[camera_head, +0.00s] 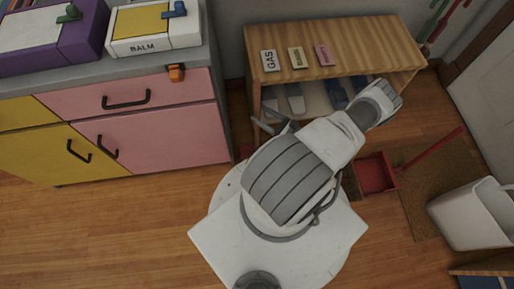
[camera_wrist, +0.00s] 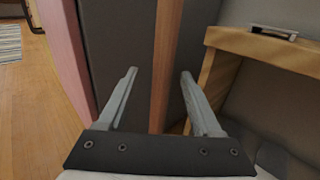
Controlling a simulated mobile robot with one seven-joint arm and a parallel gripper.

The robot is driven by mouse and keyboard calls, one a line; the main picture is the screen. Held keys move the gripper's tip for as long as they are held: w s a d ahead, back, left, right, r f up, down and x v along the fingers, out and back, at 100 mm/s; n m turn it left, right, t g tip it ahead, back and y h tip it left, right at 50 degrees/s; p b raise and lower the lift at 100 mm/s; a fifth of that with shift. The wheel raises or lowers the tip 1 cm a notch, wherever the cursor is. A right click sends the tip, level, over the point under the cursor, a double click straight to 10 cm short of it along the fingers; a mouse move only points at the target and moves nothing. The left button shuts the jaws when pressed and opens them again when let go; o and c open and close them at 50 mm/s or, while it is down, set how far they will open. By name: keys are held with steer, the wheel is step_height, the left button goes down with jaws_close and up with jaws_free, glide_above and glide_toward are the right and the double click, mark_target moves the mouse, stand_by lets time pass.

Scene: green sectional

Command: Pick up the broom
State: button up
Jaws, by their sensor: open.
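My gripper (camera_wrist: 158,74) is open and empty in the wrist view. In the head view, grey finger-like parts of my gripper (camera_head: 265,122) show at the shelf's left end, partly hidden by my arm. I cannot pick out a broom for certain. A red pan-like tool (camera_head: 375,172) with a long red handle lies on the brown mat, right of my arm. Thin green and red handles (camera_head: 436,24) stand in the top right corner.
The wooden shelf unit (camera_head: 350,45) holds small labelled cards on top and grey and blue items inside. A pink and yellow cabinet (camera_head: 150,138) stands left. A white bin (camera_head: 470,215) stands right, by the brown mat (camera_head: 425,190). The wooden floor (camera_head: 100,230) at left is clear.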

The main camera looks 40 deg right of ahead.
steer(key=shift+r+b+x, duration=0.1)
steer(key=shift+b+x, duration=0.3)
steer(key=shift+x, duration=1.05)
steer(key=shift+r+b+x, duration=0.15)
steer(key=shift+b+x, duration=0.25)
steer(key=shift+x, duration=1)
steer(key=shift+d, duration=0.1)
jaws_close()
